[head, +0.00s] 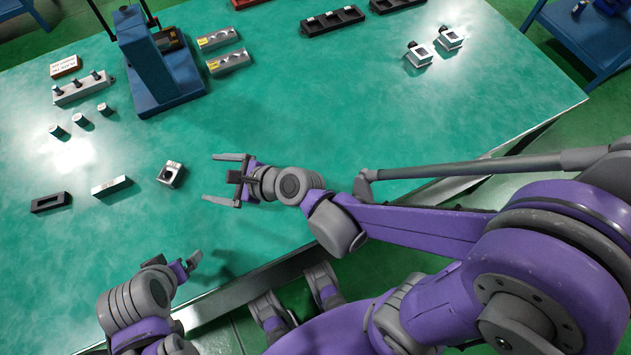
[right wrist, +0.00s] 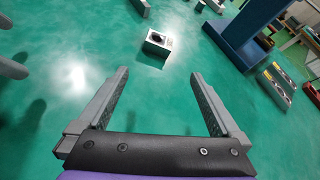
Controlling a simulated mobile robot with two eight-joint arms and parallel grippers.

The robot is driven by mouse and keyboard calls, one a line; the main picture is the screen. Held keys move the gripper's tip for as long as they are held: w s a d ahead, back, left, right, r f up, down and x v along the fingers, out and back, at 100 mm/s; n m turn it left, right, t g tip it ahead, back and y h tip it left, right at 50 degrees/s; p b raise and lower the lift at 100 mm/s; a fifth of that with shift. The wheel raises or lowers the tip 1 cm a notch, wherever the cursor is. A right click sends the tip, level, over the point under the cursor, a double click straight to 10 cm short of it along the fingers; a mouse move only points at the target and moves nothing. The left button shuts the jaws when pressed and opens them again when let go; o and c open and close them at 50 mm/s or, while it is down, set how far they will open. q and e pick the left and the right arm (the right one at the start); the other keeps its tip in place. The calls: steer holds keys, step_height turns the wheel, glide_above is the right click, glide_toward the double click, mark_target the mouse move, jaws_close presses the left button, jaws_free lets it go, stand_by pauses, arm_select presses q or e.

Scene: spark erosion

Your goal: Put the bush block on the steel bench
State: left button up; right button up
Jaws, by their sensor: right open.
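A small silvery block with a dark round hole, which looks like the bush block (head: 171,174), sits on the green-topped table (head: 300,110). It also shows in the right wrist view (right wrist: 158,43), ahead of the fingers. My right gripper (head: 212,178) is open and empty, with its fingers pointing at the block and a gap between them. My left gripper (head: 181,267) is low over the table's near edge, and its jaw opening is unclear. I cannot tell for sure which surface is the steel bench; a blue bench (head: 570,40) stands at upper right.
A pale bar (head: 112,186) and a black slotted block (head: 51,202) lie left of the block. A blue press (head: 160,70) stands behind it. Several small pins and two silver blocks (head: 419,54) are further back. The table's middle is clear.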

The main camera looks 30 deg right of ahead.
steer(key=s+d+n+h, duration=0.1)
steer(key=s+d+n, duration=0.1)
steer(key=d+n, duration=0.1)
steer(key=s+d+f+n+g+h, duration=0.1)
steer(key=s+d+n, duration=0.1)
steer(key=n, duration=0.4)
steer(key=s+d+n+g+h, duration=0.1)
steer(key=s+d+n+h, duration=0.1)
steer(key=d+n, duration=0.2)
steer(key=shift+d+f+n, duration=0.25)
steer(key=shift+d+n, duration=0.15)
steer(key=shift+d, duration=0.1)
steer(key=s+d+n+h, duration=0.1)
steer(key=s+d+n, duration=0.1)
steer(key=d+n, duration=0.1)
steer(key=s+d+n+g+h, duration=0.1)
steer(key=s+d+n+h, duration=0.1)
steer(key=d+n, duration=0.2)
steer(key=s+d+n+g+h, duration=0.1)
steer(key=s+d+n, duration=0.2)
steer(key=shift+s+d+f+h, duration=0.1)
steer(key=shift+d+f+h, duration=0.1)
steer(key=shift+f+h, duration=0.15)
